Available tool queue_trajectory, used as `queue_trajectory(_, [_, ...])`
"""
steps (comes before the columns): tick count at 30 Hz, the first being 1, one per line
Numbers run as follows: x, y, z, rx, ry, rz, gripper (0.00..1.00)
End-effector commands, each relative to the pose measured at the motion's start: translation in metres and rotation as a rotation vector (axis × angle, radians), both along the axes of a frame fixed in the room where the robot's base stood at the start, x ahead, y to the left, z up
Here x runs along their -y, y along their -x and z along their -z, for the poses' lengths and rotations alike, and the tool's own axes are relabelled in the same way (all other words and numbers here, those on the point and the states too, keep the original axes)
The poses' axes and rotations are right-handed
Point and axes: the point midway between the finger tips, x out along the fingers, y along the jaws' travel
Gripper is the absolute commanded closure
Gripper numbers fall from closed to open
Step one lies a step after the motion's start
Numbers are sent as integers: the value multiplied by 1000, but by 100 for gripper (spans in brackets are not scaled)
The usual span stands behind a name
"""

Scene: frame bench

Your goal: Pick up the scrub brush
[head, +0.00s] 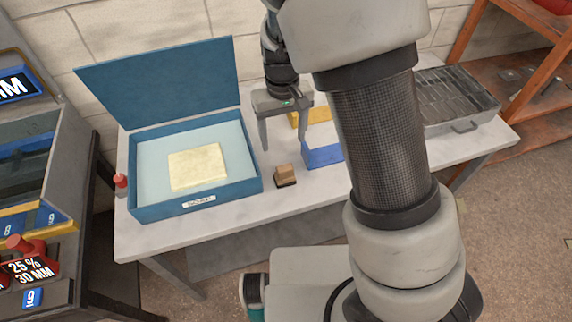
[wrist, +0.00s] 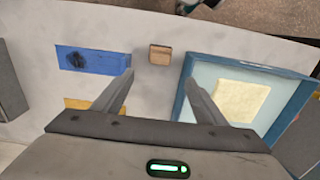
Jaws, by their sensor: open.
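The scrub brush (head: 285,173) looks like a small wooden block with a dark underside. It rests on the pale bench top near the front edge, between an open blue box and a flat blue piece. In the wrist view the brush (wrist: 160,54) lies just beyond the fingertips, about midway between them. My gripper (head: 284,144) is open and empty, fingers pointing down, above and apart from the brush. Both fingers also show in the wrist view (wrist: 159,78). Nothing hides the brush.
The blue box (head: 225,191), lid raised, holds a pale yellow slab (head: 196,167). A blue piece (head: 322,155) and a yellow one (head: 318,115) lie right of the brush, partly behind my arm. A metal tray (head: 465,125) is far right. A red item (head: 121,181) stands at left.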

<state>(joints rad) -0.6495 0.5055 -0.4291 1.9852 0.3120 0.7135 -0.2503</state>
Motion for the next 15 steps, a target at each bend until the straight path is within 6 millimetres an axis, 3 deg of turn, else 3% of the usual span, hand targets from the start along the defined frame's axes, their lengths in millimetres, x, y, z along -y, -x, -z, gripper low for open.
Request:
queue_trajectory(3, [1,2,30,-6,3,0,34])
queue_trajectory(9, [2,2,70,-5,2,1,34])
queue_trajectory(15, [1,2,88,-2,0,0,34])
